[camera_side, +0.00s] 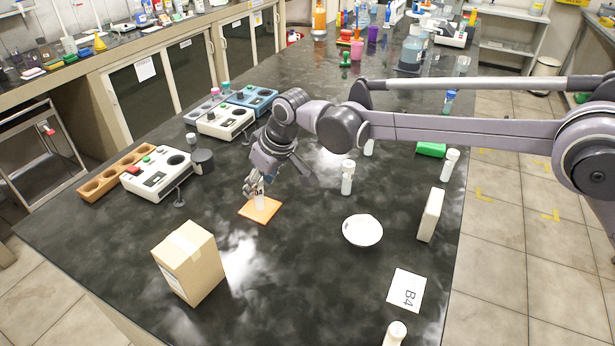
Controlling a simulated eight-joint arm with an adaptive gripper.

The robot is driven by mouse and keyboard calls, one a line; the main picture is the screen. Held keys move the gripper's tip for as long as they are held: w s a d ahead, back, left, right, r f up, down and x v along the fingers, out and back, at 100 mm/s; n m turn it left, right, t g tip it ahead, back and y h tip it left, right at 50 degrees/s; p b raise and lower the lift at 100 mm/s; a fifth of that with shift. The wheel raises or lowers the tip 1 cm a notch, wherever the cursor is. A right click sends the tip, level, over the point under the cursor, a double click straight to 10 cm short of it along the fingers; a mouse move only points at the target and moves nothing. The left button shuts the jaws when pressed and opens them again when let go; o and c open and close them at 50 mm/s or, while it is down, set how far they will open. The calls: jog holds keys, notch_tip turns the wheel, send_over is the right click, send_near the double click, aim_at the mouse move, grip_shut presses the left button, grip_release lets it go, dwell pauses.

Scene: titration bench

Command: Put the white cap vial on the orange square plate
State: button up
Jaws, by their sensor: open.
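The orange square plate (261,210) lies flat on the dark bench left of centre. A small whitish vial (260,198) appears to stand upright on it. My gripper (255,187) is open, with its fingertips low over the plate at the vial's upper part. The fingers hide the top of this vial, so its cap cannot be made out, and I cannot tell whether they touch it. Other white-capped vials stand on the bench: one right of the gripper (347,178) and one farther right (449,165).
A cardboard box (189,263) stands at the front left. A white bowl (362,230), a white upright block (431,215) and a B4 card (406,291) are to the right. Titration devices (157,173) and a wooden rack (117,172) line the left edge. The bench between box and bowl is clear.

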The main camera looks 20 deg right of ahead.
jog(key=v, duration=0.8)
jog(key=s+d+r+m+t, duration=0.1)
jog(key=s+d+r+m, duration=0.2)
jog(key=d, duration=0.7)
jog(key=s+d+r, duration=0.3)
jog(key=s+d, duration=0.2)
jog(key=d, duration=0.5)
jog(key=s+d+f+m+t+h, duration=0.1)
jog(key=s+d+f+m, duration=0.1)
jog(key=s+d, duration=0.6)
jog(key=s+d+f+m+t+h, duration=0.1)
jog(key=s+d+f, duration=0.4)
jog(key=s+d, duration=0.3)
jog(key=shift+s+d+f+m+h, duration=0.15)
jog(key=shift+s+f+m+h, duration=0.2)
jog(key=shift+s, duration=0.6)
